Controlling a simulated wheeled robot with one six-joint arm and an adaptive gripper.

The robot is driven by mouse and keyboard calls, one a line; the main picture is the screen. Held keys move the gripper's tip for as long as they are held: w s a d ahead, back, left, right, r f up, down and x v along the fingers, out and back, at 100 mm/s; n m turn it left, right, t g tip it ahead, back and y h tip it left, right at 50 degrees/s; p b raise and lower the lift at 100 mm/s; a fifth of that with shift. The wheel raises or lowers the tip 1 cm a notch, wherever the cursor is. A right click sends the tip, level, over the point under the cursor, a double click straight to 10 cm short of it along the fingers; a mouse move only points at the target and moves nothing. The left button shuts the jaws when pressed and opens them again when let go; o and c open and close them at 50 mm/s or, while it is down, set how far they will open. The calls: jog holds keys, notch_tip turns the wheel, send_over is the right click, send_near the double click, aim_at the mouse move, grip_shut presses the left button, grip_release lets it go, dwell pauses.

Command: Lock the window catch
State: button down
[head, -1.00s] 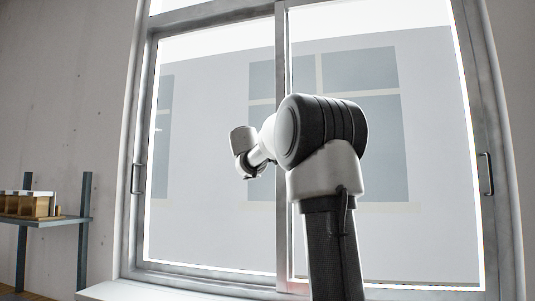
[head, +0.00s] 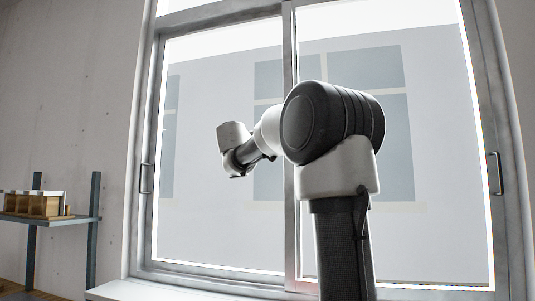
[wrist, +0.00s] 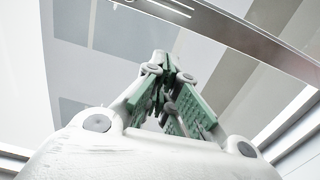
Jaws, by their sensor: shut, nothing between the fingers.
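The window (head: 288,240) has two large panes side by side in a grey metal frame, with an upright bar where they meet. A small dark handle (head: 147,178) is on its left frame and another handle (head: 495,173) on its right frame. I cannot make out a separate catch; my arm hides part of the middle bar. In the head view my wrist is in front of the left pane, left of the middle bar, and the fingers cannot be made out. In the wrist view my gripper (wrist: 165,62) is shut and empty, its green-padded fingers together at the tips.
A metal frame bar (wrist: 250,40) crosses the upper right of the wrist view, beyond the fingertips. A pale sill (head: 130,290) runs below the window. A wall shelf (head: 50,221) with a wooden rack (head: 32,204) is at the left. The space before the left pane looks clear.

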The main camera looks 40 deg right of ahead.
jog(key=shift+v, duration=2.2)
